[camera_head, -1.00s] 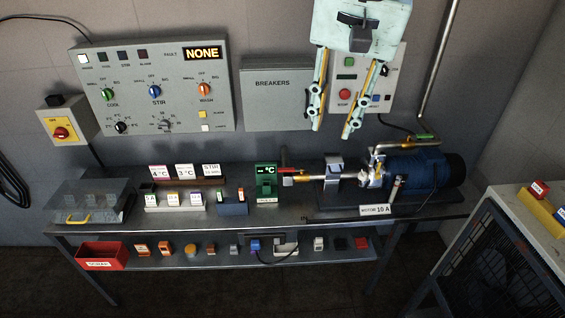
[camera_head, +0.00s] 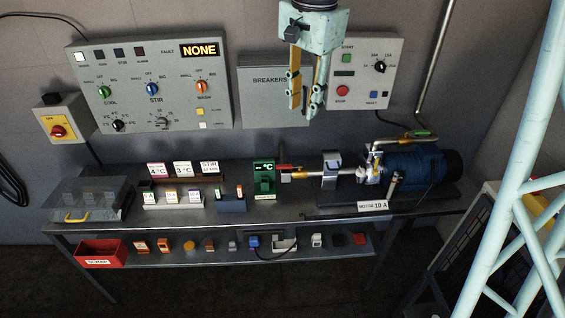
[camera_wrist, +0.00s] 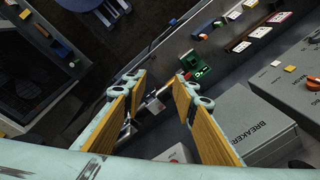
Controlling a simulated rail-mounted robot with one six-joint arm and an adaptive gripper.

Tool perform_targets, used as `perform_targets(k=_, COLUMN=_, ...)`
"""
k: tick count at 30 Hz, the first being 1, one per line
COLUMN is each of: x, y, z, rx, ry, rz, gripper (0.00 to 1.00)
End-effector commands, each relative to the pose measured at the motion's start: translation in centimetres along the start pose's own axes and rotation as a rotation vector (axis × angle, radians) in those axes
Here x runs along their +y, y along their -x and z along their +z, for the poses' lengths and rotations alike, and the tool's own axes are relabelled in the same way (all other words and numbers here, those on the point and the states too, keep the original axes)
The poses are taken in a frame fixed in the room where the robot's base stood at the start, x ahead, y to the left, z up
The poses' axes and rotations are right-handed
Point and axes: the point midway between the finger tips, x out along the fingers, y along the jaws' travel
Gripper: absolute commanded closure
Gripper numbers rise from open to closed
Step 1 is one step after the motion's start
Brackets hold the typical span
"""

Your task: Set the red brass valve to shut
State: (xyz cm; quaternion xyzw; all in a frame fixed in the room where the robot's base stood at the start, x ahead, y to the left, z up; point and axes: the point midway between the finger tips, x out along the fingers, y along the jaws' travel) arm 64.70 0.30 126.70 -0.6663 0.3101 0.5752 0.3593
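The red brass valve is at the left end of the pipe on the bench, with a red lever (camera_head: 286,167) over a brass body (camera_head: 299,176). The lever appears to lie roughly along the pipe. The valve is small here, so I cannot tell its exact setting. My gripper (camera_head: 303,114) hangs above and behind the valve, in front of the wall between the breaker box and the start panel. It points down, apart from the valve. In the wrist view my gripper (camera_wrist: 160,80) has its two yellow-padded fingers spread, with nothing held between them.
A green temperature display (camera_head: 264,179) stands just left of the valve. A clamp-like grey block (camera_head: 331,168) and the blue motor (camera_head: 415,170) are to its right. The breaker box (camera_head: 262,90) and start panel (camera_head: 358,72) are on the wall. The bench front below the valve is fairly clear.

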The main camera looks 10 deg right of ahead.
Motion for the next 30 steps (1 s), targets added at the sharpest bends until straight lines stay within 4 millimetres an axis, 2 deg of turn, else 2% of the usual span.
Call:
perform_targets(k=17, x=-6.7, y=-7.8, z=-4.3, rx=-0.024, ry=-0.252, rz=0.048, gripper=0.74)
perform_targets(k=30, x=-11.1, y=-14.8, z=-7.0, rx=-0.032, ry=-0.444, rz=0.085, gripper=0.74)
